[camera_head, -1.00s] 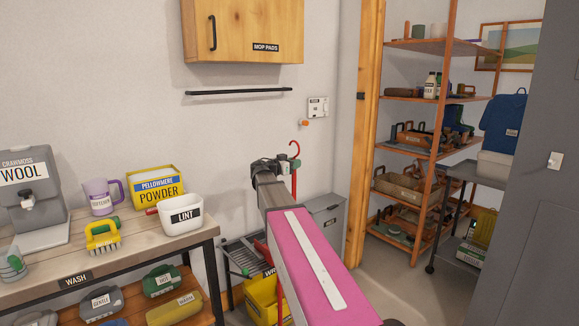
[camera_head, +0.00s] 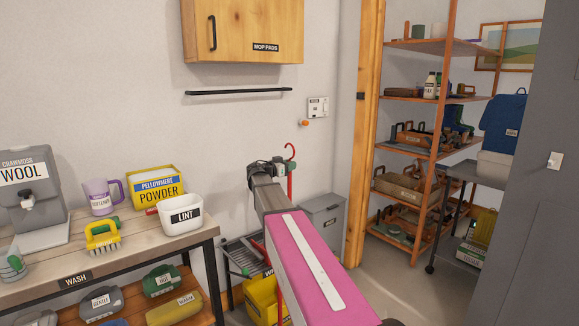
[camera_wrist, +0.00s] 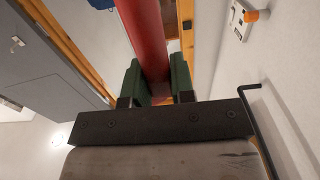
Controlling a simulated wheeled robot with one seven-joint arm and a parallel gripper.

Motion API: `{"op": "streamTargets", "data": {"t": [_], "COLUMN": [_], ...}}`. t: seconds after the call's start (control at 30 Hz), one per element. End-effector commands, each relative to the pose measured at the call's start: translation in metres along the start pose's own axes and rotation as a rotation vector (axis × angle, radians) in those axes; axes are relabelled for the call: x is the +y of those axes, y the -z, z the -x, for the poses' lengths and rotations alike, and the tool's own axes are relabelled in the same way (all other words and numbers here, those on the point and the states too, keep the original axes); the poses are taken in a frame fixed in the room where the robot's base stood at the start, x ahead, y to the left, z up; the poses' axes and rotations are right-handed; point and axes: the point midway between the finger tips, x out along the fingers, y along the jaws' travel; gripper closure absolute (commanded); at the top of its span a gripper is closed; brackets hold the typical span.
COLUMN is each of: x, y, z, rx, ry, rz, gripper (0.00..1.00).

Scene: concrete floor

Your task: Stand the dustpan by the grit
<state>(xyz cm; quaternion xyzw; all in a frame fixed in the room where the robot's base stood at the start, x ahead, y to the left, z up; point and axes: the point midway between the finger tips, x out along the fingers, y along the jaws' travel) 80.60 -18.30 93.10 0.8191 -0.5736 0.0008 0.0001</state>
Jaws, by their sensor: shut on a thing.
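My gripper (camera_head: 278,168) is at the end of my arm, in front of the wall. It is shut on a long red handle (camera_head: 291,180) with a hooked top, which I take to be the dustpan's. In the wrist view the red handle (camera_wrist: 145,40) runs between the green fingers (camera_wrist: 155,82). In the head view the handle looks roughly upright; its lower part is mostly hidden by my arm, and I cannot make out the pan. No label that reads grit is legible.
A yellow bucket (camera_head: 262,298) and a grey bin (camera_head: 326,222) stand low behind my arm. The wash bench (camera_head: 140,253) with a lint tub (camera_head: 181,216) is at the left. Beyond the orange doorframe (camera_head: 364,130) are loaded shelves (camera_head: 440,145) and a trolley. Some floor there is bare.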

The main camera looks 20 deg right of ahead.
Motion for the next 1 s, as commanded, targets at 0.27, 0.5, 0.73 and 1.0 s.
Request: {"op": "streamTargets", "data": {"t": [0.27, 0.5, 0.73, 1.0], "x": [0.0, 0.0, 0.001, 0.001], "y": [0.0, 0.002, 0.002, 0.002], "z": [0.0, 0.005, 0.044, 0.095], "rx": [0.0, 0.0, 0.0, 0.0], "ry": [0.0, 0.001, 0.003, 0.002], "rz": [0.0, 0.0, 0.0, 0.0], "gripper": [0.51, 0.51, 0.51, 0.51]}}
